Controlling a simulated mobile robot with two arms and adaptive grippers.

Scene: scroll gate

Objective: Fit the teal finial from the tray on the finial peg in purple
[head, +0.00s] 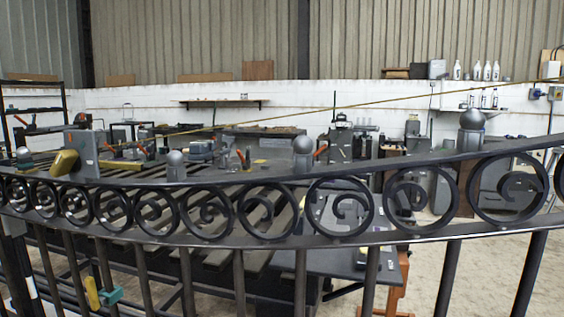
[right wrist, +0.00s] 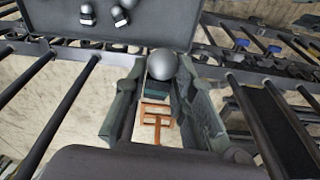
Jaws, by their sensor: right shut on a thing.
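My right gripper (right wrist: 161,82) is shut on a finial (right wrist: 163,63) in the right wrist view. The finial has a grey ball with a dark teal part just below it, between the two fingers. A dark tray (right wrist: 45,37) is at the top left of that view and holds more grey-ball finials (right wrist: 88,12). In the head view the gate's top rail carries grey ball finials at the far left (head: 24,155), left of centre (head: 175,162), centre (head: 303,150) and right (head: 471,122). I cannot make out a purple peg. My left gripper is not in view.
The gate's scroll band (head: 265,212) and bars (head: 183,280) cross the head view. A dark table (head: 330,262) stands behind it. A yellow piece (head: 92,293) and a teal piece (head: 111,297) show low at left. Dark rails (right wrist: 262,70) run close beside my right gripper.

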